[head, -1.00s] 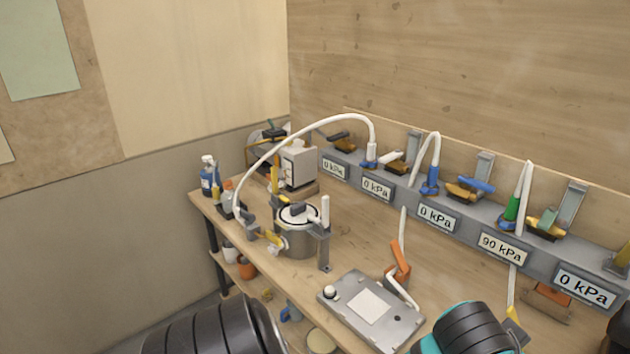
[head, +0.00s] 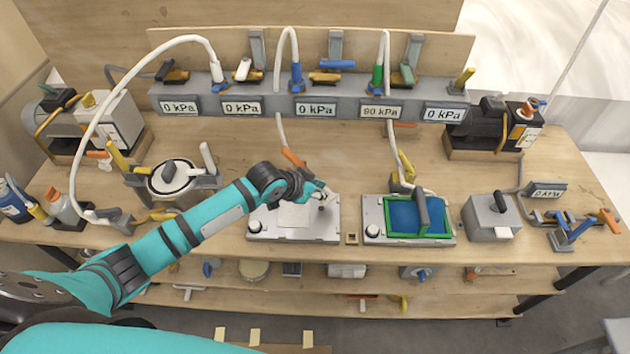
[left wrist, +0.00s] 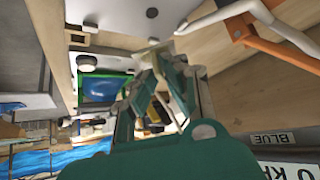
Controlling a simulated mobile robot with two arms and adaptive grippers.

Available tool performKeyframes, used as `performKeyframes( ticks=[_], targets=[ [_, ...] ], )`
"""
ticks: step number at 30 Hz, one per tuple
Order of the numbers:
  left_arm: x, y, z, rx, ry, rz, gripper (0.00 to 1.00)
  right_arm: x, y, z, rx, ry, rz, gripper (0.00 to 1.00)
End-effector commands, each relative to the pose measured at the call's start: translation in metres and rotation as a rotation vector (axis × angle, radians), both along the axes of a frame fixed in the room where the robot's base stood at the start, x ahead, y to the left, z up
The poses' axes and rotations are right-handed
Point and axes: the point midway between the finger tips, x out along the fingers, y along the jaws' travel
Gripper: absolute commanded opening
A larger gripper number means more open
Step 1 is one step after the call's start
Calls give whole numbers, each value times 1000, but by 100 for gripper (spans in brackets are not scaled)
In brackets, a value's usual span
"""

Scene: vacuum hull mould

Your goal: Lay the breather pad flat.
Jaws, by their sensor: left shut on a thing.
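The breather pad appears to be the pale square sheet (head: 294,216) over the left grey mould plate (head: 262,236). My left gripper (head: 323,197) is over the right half of that plate, pointing down. In the left wrist view its fingers (left wrist: 153,62) are closed on a pale, thin piece (left wrist: 150,49), which looks like part of the pad. The gripper and arm partly cover the plate, and I cannot tell how much of the pad touches it. My right gripper is not in view.
A second plate (head: 448,238) with a green-framed blue bag stands to the right. A metal pot (head: 172,184) is left, behind my arm. Hoses and gauges line the rear manifold (head: 345,104). An orange-handled hose end (head: 293,158) is close behind the left plate.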

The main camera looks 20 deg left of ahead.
Motion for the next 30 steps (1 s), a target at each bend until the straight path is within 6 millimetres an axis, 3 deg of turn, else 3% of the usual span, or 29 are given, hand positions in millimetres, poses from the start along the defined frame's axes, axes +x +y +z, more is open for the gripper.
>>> performKeyframes(
  ticks=[3,20,30],
  targets=[
    [2,8,-5,-1,-2,6,0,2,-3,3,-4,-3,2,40],
    [0,8,-4,-1,-2,10,0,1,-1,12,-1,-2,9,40],
    [0,8,-40,-1,-3,9,0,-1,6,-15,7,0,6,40]
  ],
)
